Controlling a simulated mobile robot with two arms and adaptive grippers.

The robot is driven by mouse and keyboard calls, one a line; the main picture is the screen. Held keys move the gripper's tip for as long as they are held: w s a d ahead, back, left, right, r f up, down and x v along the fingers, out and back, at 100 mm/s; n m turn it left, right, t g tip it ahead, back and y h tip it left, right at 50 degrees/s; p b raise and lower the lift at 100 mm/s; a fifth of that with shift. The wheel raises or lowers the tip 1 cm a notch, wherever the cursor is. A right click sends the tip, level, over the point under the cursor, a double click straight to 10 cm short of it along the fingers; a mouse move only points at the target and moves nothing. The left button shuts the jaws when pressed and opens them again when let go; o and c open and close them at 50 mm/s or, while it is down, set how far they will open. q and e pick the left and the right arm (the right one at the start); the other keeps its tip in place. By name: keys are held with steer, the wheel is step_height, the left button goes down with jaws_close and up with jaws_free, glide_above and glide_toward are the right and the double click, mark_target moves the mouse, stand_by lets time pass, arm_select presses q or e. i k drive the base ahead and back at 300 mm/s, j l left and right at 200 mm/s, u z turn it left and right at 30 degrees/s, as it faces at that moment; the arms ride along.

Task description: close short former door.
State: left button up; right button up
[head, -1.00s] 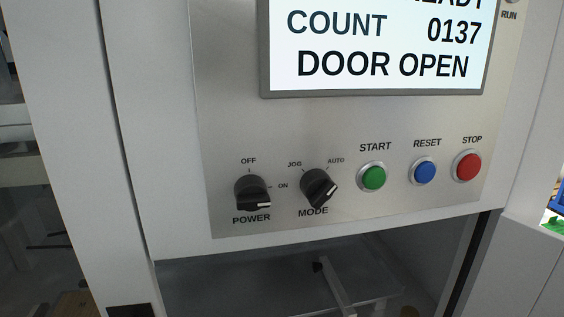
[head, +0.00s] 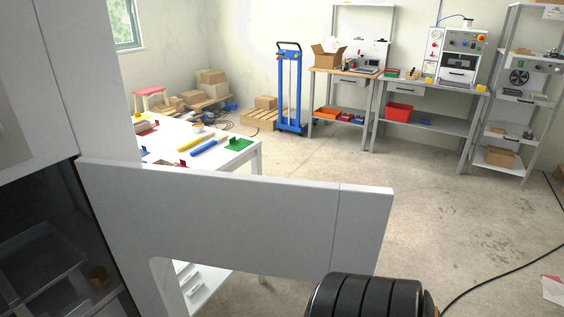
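The box former (head: 95,90) fills the left side of the head view, a white cabinet with a dark opening (head: 45,235) low down. A white door panel (head: 255,220) stands out from the cabinet's edge beside this opening and reaches right across the lower middle. It appears to be the short door, swung open. Its top edge and right end show, with a rounded cut-out under its upper rail; its lower part is out of the picture. No fingers of my left or right gripper show.
A white table (head: 253,161) with coloured parts stands behind the door. Boxes, a blue hand truck (head: 290,90), workbenches (head: 430,92) and a shelf rack (head: 520,95) line the far walls. The floor (head: 450,215) on the right is mostly clear; a black cable (head: 500,272) crosses it.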

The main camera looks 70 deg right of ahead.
mark_target(294, 229)
steer(key=k+l+u, duration=0.15)
steer(key=l, duration=0.4)
steer(key=k+l+u, duration=0.15)
steer(key=l, duration=0.35)
steer(key=k+l+u, duration=0.15)
steer(key=k+l, duration=0.15)
steer(key=l, duration=0.2)
steer(key=k+l+u, duration=0.15)
steer(key=k+l, duration=0.15)
steer(key=l, duration=0.15)
steer(key=k+l+u, duration=0.2)
steer(key=l, duration=0.25)
steer(key=k, duration=0.2)
steer(key=j+u, duration=0.15)
steer(key=j, duration=0.2)
